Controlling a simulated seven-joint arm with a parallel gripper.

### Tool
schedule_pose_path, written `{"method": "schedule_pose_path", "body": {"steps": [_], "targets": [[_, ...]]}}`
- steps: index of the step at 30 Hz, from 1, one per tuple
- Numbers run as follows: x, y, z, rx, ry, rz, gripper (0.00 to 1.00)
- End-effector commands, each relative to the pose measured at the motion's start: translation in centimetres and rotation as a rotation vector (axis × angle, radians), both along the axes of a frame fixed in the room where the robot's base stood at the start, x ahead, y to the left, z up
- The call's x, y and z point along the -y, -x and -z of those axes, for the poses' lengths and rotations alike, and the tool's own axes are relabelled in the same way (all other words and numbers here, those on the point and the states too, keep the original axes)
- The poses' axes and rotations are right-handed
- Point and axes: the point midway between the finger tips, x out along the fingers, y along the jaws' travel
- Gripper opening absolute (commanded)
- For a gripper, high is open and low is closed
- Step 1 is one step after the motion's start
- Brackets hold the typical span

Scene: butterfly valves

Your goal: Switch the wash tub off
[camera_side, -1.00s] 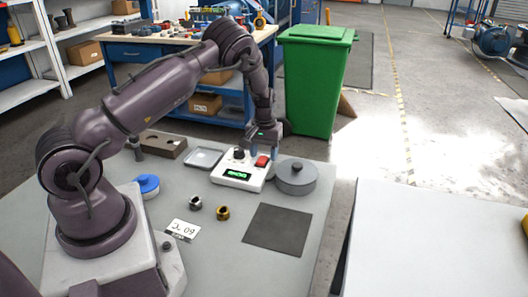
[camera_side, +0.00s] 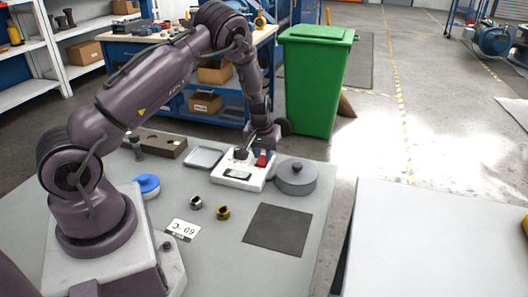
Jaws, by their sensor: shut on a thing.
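A white control box (camera_side: 229,179) stands on the grey table, with a small display (camera_side: 240,174), a black knob (camera_side: 241,154) and a red switch (camera_side: 262,160). The display is dark. I take this box to be the wash tub's control. My gripper (camera_side: 261,152) is low over the back right of the box, its fingers shut on the red switch, beside the black knob. The fingers partly hide the switch, so its exact position is unclear. A round grey lidded pot (camera_side: 297,182) stands just right of the box.
A shallow grey tray (camera_side: 204,158) and a brown block with holes (camera_side: 164,145) lie left of the box. A blue-lidded tub (camera_side: 147,184), two small rings (camera_side: 222,212), a label card (camera_side: 182,229) and a dark mat (camera_side: 277,230) lie in front.

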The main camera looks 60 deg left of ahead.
Motion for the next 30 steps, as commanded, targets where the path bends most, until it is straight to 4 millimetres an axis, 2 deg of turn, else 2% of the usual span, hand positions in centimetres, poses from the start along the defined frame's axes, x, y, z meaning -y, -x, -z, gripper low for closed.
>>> {"method": "schedule_pose_path", "body": {"steps": [14,15,17,18,26,30], "targets": [[0.1,0.1,-0.1,0.037,-0.038,-0.001,0.04],[0.1,0.1,-0.1,0.038,-0.037,-0.001,0.37],[0.1,0.1,-0.1,0.037,-0.038,-0.001,0.51],[0.1,0.1,-0.1,0.037,-0.038,0.0,0.53],[0.1,0.1,-0.2,0.036,-0.037,0.0,0.53],[0.3,0.2,-1.4,0.039,-0.039,0.002,0.53]]}}
